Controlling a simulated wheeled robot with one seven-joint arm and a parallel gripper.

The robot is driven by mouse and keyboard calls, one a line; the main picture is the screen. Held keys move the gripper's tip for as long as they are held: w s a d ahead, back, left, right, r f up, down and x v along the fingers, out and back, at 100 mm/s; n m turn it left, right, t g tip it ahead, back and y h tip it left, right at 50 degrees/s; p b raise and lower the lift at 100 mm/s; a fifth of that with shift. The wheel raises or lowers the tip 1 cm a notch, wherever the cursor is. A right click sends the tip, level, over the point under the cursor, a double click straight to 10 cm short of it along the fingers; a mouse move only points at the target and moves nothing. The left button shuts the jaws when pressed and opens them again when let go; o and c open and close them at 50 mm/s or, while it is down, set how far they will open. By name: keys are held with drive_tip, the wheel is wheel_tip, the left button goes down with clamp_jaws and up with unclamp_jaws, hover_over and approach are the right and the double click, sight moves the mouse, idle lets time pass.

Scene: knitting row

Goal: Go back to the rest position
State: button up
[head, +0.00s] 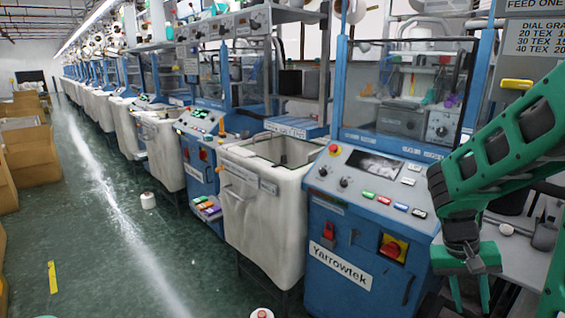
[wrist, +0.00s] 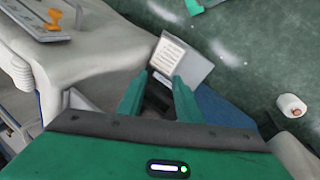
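My gripper (head: 470,306) hangs from my green arm at the lower right of the head view, in front of the right side of the blue Yarrowtek machine (head: 360,240). Its two fingers point down and stand apart, with nothing seen between them in the head view. In the wrist view my gripper (wrist: 161,76) also shows its fingers apart. A pale box-like thing with a printed label (wrist: 183,62) lies beyond the fingertips there; its distance is hard to tell.
A white bin (head: 268,205) stands left of the machine. A grey worktop (head: 520,258) is beside my arm. A white cone (head: 148,200) stands on the green floor, and a white roll (wrist: 291,105) shows in the wrist view. Cardboard boxes (head: 28,150) line the left; the aisle between is mostly clear.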

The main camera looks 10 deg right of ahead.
drive_tip(key=s+a+r+t+y, duration=0.2)
drive_tip(key=s+a+r+y, duration=0.2)
drive_tip(key=s, duration=0.8)
wheel_tip(320, 180, up, 3)
drive_tip(key=a, duration=0.2)
drive_tip(key=shift+s+a, duration=0.25)
drive_tip(key=shift+a, duration=0.1)
drive_tip(key=shift+r, duration=0.1)
drive_tip(key=shift+w+f, duration=0.25)
drive_tip(key=shift+w, duration=0.35)
